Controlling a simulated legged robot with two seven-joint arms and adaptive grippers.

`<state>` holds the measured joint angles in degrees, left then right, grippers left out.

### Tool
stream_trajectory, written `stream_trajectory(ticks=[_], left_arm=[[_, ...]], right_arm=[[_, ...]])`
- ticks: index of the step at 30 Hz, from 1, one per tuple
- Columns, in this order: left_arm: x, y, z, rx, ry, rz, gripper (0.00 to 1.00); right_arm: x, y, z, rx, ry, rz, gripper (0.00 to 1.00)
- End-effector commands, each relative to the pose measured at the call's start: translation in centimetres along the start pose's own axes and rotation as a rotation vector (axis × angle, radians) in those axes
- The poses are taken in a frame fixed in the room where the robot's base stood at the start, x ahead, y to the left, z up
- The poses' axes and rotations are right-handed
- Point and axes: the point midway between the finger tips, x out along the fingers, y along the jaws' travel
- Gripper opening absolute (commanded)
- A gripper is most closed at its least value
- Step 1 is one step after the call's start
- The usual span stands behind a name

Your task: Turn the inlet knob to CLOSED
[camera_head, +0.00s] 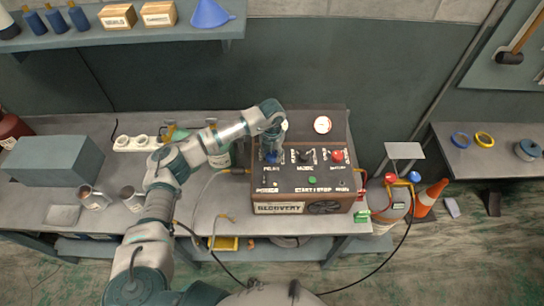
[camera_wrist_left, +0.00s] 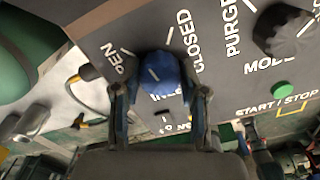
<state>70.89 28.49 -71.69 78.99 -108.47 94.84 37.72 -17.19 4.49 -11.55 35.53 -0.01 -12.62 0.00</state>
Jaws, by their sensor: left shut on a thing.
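The recovery machine (camera_head: 283,191), with a dark sloped panel, stands on the bench. Its blue inlet knob (camera_head: 271,158) is at the left of the panel's knob row. My left gripper (camera_head: 272,146) reaches down over this knob. In the left wrist view, the fingers of my left gripper (camera_wrist_left: 160,92) stand on both sides of the blue knob (camera_wrist_left: 163,76) and are shut on it. The knob's short white line tilts up and left, toward the OPEN side. The CLOSED label (camera_wrist_left: 187,41) is up and right of the knob. My right gripper is not in view.
A black mode knob (camera_wrist_left: 283,32) and a green start/stop button (camera_wrist_left: 284,90) lie right of the blue knob. A red knob (camera_head: 337,156) is farther right. A gauge (camera_head: 322,125) sits above. Hoses (camera_head: 205,195) run left of the machine; a tank (camera_head: 388,203) stands right.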

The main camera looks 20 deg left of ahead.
Motion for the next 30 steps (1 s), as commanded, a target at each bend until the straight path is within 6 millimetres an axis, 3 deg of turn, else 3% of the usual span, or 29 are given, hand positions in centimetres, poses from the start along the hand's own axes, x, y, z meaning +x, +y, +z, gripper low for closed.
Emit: stream_trajectory(ticks=[1,21,24,30], left_arm=[[0.8,0.0,-0.3,0.043,0.012,0.003,0.08],[0.7,0.0,-0.3,0.662,0.013,0.000,0.08],[0.6,0.0,-0.3,0.737,0.013,0.000,0.08],[0.5,0.0,-0.3,0.853,0.012,-0.002,0.08]], right_arm=[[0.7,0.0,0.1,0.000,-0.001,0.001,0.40],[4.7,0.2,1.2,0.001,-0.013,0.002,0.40],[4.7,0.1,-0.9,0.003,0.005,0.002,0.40],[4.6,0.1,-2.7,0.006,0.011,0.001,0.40]])
